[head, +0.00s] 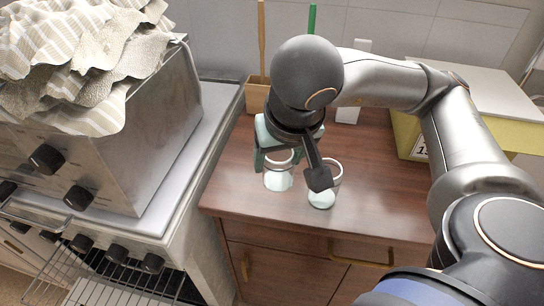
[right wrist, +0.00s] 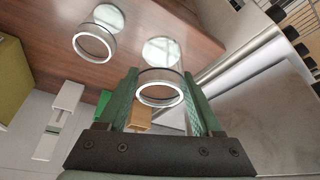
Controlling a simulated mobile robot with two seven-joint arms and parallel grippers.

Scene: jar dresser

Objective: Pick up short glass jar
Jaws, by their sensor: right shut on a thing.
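My right gripper (head: 278,158) reaches down over the wooden dresser, with its green fingers on either side of a clear glass jar (head: 278,180). In the right wrist view the fingers of the right gripper (right wrist: 160,82) are closed on this jar (right wrist: 161,92), which has a pale ring at its near end. I cannot tell whether its base touches the dresser top. A second clear glass jar (head: 322,197) stands to the right, near the front edge; it also shows in the right wrist view (right wrist: 93,44), apart from the fingers. The gripper body partly hides both jars in the head view. My left gripper is not in view.
The dresser top (head: 385,190) is clear to the right of the jars. A stove (head: 185,190) with a metal oven and striped cloth (head: 80,50) stands at left. A wooden holder (head: 257,95) and a yellow box (head: 405,135) stand at the back.

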